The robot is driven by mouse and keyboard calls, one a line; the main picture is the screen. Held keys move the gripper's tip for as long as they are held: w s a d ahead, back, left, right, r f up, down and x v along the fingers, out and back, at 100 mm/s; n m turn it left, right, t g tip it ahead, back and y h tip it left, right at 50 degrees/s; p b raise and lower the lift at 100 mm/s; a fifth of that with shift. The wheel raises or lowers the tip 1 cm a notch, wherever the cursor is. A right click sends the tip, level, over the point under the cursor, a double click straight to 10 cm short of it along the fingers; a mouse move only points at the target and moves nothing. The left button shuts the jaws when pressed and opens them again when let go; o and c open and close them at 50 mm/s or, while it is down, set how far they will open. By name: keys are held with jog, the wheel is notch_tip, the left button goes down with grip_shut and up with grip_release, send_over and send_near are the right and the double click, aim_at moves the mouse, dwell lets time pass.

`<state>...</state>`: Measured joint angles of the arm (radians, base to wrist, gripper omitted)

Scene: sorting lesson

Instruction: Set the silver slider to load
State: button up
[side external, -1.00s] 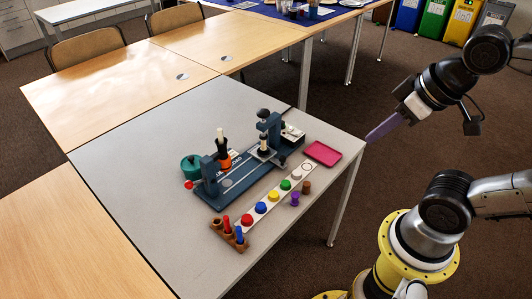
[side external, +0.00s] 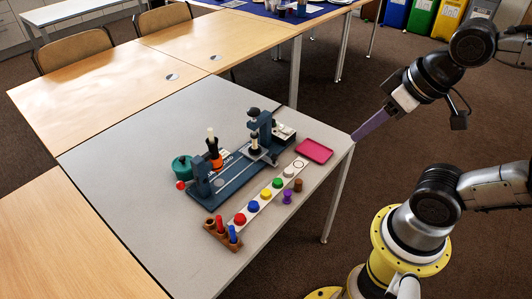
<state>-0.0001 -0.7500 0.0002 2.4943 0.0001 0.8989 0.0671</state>
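A dark blue fixture (side external: 208,192) lies on the grey table with a pale track along its base. White lettering that seems to read "LOAD" (side external: 229,159) is on the base near its middle. A small grey disc (side external: 219,182) sits near the fixture's left end. A silvery plate (side external: 268,157) lies under the right-hand upright. Which of these is the silver slider is too small to tell. My gripper (side external: 356,138), with purple fingers, hangs right of the fixture, beside the table's right edge. The fingers overlap in this view, so their opening is hidden. No object shows at their tips.
A pink tray (side external: 314,151) lies near the table's right edge. A white strip with coloured buttons (side external: 277,183) lies in front of the fixture. A brown rack (side external: 222,234), a purple peg (side external: 287,197) and a teal pot (side external: 181,166) stand nearby. The table's left part is clear.

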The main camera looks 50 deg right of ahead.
jog(key=shift+o, duration=1.4)
jog(key=shift+m, duration=0.9)
jog(key=w+r, duration=0.3)
jog(key=shift+w+r, duration=0.2)
jog(key=shift+w, duration=0.05)
jog(key=m+g, duration=0.6)
send_over(274, 155)
notch_tip(274, 155, down, 19)
notch_tip(274, 155, down, 14)
jog(key=shift+f, duration=0.1)
grip_shut()
